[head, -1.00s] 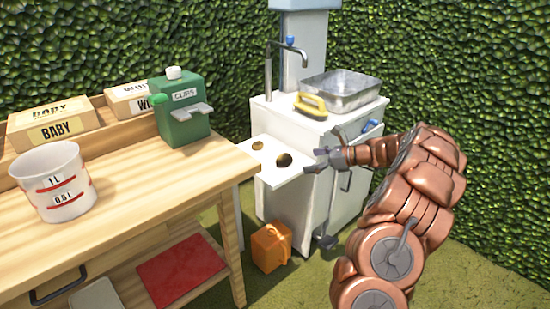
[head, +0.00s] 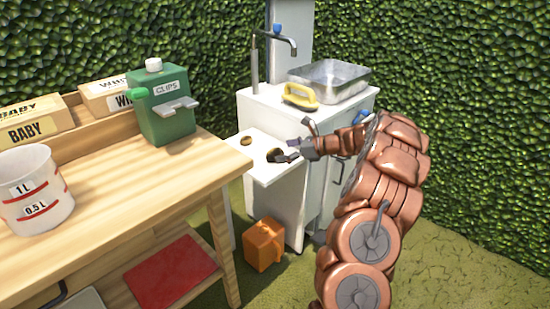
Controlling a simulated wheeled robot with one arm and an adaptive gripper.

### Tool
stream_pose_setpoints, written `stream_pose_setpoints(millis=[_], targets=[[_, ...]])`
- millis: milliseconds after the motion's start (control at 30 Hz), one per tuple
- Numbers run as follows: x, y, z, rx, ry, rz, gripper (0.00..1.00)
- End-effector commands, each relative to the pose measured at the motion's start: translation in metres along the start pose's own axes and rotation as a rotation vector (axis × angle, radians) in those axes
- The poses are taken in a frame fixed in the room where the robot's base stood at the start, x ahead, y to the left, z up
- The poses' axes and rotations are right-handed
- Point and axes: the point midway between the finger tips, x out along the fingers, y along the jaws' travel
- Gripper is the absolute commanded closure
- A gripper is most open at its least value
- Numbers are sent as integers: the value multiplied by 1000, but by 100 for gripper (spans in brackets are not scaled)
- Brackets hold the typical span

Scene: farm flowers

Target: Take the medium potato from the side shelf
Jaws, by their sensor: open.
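The white side shelf (head: 262,168) juts out from the left of the white sink cabinet. A small brown potato (head: 246,141) lies toward its back left. A larger brown potato (head: 274,154) lies nearer the cabinet, partly hidden by a finger of my gripper. I cannot tell for sure which is the medium one. My gripper (head: 292,141) reaches in from the right with its fingers spread apart. Its lower finger is at the larger potato in the picture; whether it touches is unclear. Nothing is held.
A metal basin (head: 330,84) and a yellow-handled brush (head: 299,97) sit on the sink cabinet (head: 290,125). A tap rises behind. The wooden bench (head: 130,190) with a green clips box (head: 165,110) stands left. An orange container (head: 264,245) stands on the ground below the shelf.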

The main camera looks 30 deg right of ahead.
Motion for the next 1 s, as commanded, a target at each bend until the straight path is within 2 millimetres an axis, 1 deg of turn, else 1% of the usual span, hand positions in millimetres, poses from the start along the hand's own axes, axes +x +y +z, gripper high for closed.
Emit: stream_pose_setpoints(millis=[33, 200, 500, 1000], targets=[[9, 1, -4, 0, 1, 0, 0], [24, 0, -2, 1, 0, -4, 0], [26, 0, -1, 1, 0, -4, 1], [26, 0, -1, 1, 0, -3, 53]])
